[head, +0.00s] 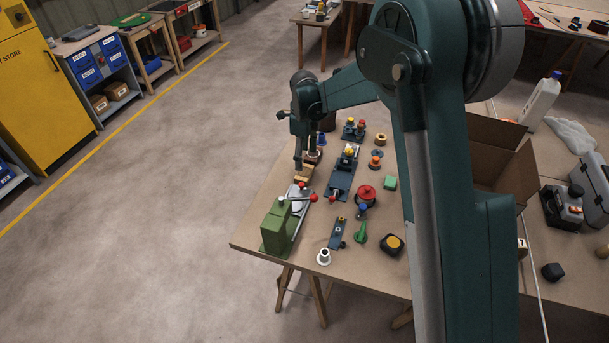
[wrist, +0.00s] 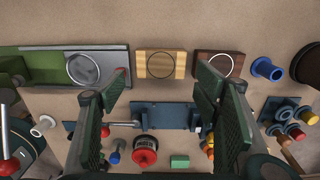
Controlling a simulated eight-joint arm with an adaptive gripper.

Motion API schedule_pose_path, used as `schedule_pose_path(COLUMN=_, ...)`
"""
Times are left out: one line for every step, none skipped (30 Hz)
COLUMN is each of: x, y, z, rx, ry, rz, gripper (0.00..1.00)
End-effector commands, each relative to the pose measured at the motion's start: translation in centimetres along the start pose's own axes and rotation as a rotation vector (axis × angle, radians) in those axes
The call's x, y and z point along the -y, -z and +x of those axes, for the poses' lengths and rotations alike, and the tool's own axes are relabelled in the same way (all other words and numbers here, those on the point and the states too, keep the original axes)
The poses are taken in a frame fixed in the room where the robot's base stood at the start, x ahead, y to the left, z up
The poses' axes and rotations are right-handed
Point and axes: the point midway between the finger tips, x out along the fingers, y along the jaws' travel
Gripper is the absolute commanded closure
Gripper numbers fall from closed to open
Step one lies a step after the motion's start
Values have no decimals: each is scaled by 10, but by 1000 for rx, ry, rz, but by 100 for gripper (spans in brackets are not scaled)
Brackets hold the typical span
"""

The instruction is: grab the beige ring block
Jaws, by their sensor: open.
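The beige ring block (wrist: 152,65) is a flat, light wooden square with a dark ring on its top. In the wrist view it lies on the table at the top middle, and in the head view the beige block (head: 304,174) shows just below my gripper, partly covered. My gripper (wrist: 165,84) is open and empty, with its two green-padded fingers apart on either side of the block's width in the picture. In the head view my gripper (head: 304,158) hangs above the table near the block. Its exact height over the block is hard to tell.
A dark brown ring block (wrist: 226,65) lies just right of the beige one. A grey plate with a ring (wrist: 95,68) lies left on the green machine (head: 278,226). A blue rail fixture (wrist: 160,116), red round part (wrist: 145,151) and green block (wrist: 179,161) lie nearby.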

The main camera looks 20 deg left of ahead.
Motion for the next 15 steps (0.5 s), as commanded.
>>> schedule_pose_path(x=0, y=0, z=0, rx=0, ry=0, rz=0, gripper=38)
schedule_pose_path(x=0, y=0, z=0, rx=0, ry=0, rz=0, gripper=38)
schedule_pose_path(x=0, y=0, z=1, rx=0, ry=0, rz=0, gripper=38)
schedule_pose_path(x=0, y=0, z=2, rx=0, ry=0, rz=0, gripper=38)
schedule_pose_path(x=0, y=0, z=3, rx=0, ry=0, rz=0, gripper=38)
schedule_pose_path(x=0, y=0, z=5, rx=0, ry=0, rz=0, gripper=38)
schedule_pose_path(x=0, y=0, z=7, rx=0, ry=0, rz=0, gripper=38)
schedule_pose_path(x=1, y=0, z=10, rx=0, ry=0, rz=0, gripper=38)
schedule_pose_path(x=1, y=0, z=13, rx=0, ry=0, rz=0, gripper=38)
schedule_pose_path(x=1, y=0, z=16, rx=0, ry=0, rz=0, gripper=38)
schedule_pose_path(x=0, y=0, z=18, rx=0, ry=0, rz=0, gripper=38)
schedule_pose_path(x=0, y=0, z=21, rx=0, ry=0, rz=0, gripper=38)
schedule_pose_path(x=0, y=0, z=23, rx=0, ry=0, rz=0, gripper=38)
schedule_pose_path(x=0, y=0, z=24, rx=0, ry=0, rz=0, gripper=38)
schedule_pose_path(x=0, y=0, z=26, rx=0, ry=0, rz=0, gripper=38)
